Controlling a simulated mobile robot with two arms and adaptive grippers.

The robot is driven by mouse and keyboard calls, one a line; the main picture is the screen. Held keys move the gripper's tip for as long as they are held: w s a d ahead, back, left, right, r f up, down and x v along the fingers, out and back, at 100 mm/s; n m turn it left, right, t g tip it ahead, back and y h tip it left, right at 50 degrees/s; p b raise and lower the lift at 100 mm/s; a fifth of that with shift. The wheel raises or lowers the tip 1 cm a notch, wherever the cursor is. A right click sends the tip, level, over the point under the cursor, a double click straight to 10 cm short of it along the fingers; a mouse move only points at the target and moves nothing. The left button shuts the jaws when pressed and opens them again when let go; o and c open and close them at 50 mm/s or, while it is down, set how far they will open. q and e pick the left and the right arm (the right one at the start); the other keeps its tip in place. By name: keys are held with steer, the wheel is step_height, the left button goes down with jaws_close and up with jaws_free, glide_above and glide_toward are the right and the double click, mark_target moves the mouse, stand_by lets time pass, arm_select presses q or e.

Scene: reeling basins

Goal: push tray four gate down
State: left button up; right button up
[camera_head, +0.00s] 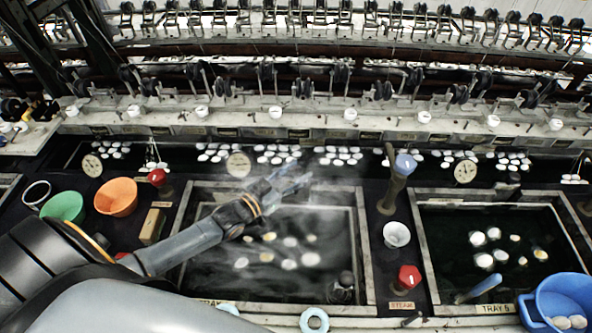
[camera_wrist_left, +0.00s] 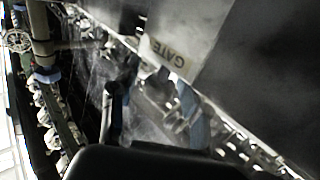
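The tray four basin (camera_head: 367,255) is in the middle of the head view, with dark water, steam and several pale cocoons. Its front label (camera_head: 213,302) reads only "TRAY", the rest covered by my arm. My left gripper (camera_head: 290,183) is over the back part of this basin, fingers pointing right and away. The fingers are spread and nothing shows between them. In the left wrist view, a pale plate marked "GATE" (camera_wrist_left: 172,45) appears upside down beyond the fingers (camera_wrist_left: 152,108); contact cannot be told. I cannot make out the gate in the head view. My right gripper is not in view.
A lever with a blue knob (camera_head: 404,165) stands right of the basin, near a white cup (camera_head: 397,235) and a red steam knob (camera_head: 409,277). The tray 5 basin (camera_head: 425,245) is further right. Green (camera_head: 63,207) and orange (camera_head: 116,197) bowls sit at left.

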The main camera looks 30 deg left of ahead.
arm_select(q)
steer(key=shift+r, duration=0.2)
steer(key=v, duration=1.2)
steer(key=shift+f, duration=0.15)
steer(key=shift+c, duration=0.4)
stand_by(0.7)
